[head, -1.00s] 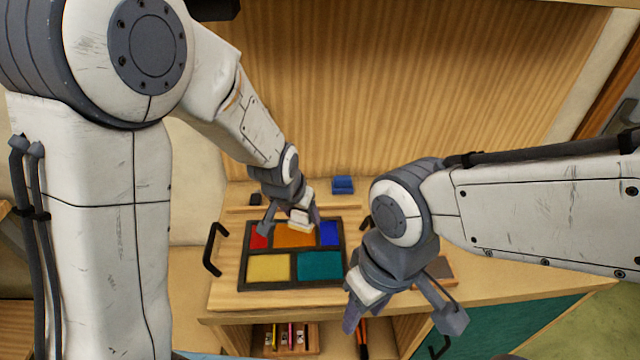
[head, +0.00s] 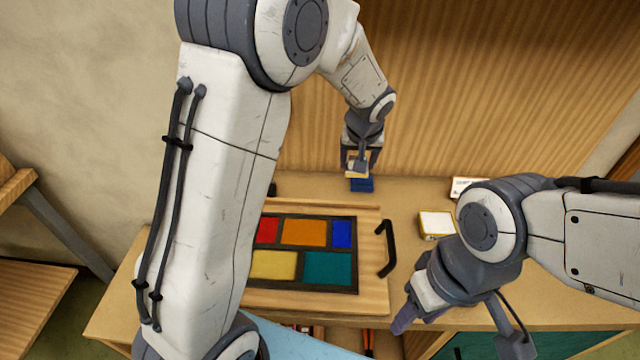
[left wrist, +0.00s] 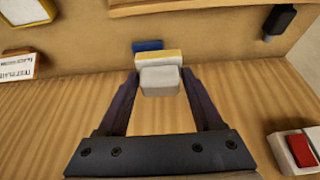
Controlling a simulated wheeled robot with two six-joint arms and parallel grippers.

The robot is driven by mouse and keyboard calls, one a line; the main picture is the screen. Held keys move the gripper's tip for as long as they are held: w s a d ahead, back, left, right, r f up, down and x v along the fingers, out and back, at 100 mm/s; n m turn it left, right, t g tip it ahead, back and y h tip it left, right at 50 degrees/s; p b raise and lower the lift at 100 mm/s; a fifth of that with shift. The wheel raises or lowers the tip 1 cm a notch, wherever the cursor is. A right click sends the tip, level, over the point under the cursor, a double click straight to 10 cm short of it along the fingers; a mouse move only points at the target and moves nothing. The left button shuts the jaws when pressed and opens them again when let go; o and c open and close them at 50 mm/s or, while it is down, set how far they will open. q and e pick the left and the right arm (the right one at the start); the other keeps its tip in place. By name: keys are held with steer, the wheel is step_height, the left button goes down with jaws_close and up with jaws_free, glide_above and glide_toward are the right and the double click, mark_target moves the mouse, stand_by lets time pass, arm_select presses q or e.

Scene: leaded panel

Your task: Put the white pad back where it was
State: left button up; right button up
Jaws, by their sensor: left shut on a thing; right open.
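The white pad (left wrist: 160,80) is between the fingers of my left gripper (left wrist: 159,76), with a white and yellow layer showing at its far side. In the head view the held pad (head: 355,171) is small and partly hidden by the fingers. It is at the back of the worktop, just above or against a blue block (head: 361,185). The blue block (left wrist: 148,45) also shows behind the pad in the left wrist view. I cannot tell whether pad and block touch. My right gripper (head: 458,332) is open and empty over the front right of the worktop.
The leaded panel (head: 302,250) with coloured panes lies on a wooden board with a black handle (head: 387,248). A white-topped, yellow-edged tray (head: 437,224) and a label card (head: 468,187) are to the right. A wooden wall rises close behind the blue block.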

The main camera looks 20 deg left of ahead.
arm_select(q)
steer(key=w+a+f+p, duration=0.1)
steer(key=a+f, duration=0.1)
steer(key=a, duration=0.1)
steer(key=w+a+f+p, duration=0.1)
steer(key=a+f, duration=0.1)
steer(key=a, duration=0.2)
steer(key=w+a+f+p, duration=0.1)
steer(key=a+f+p, duration=0.1)
steer(key=a, duration=0.1)
steer(key=shift+a+f, duration=0.15)
steer(key=shift+a, duration=0.15)
steer(key=shift+a+f, duration=0.1)
steer(key=shift+f, duration=0.2)
steer(key=shift+f+b, duration=0.6)
steer(key=shift+f, duration=1.3)
steer(key=shift+f, duration=0.15)
steer(key=o, duration=1.3)
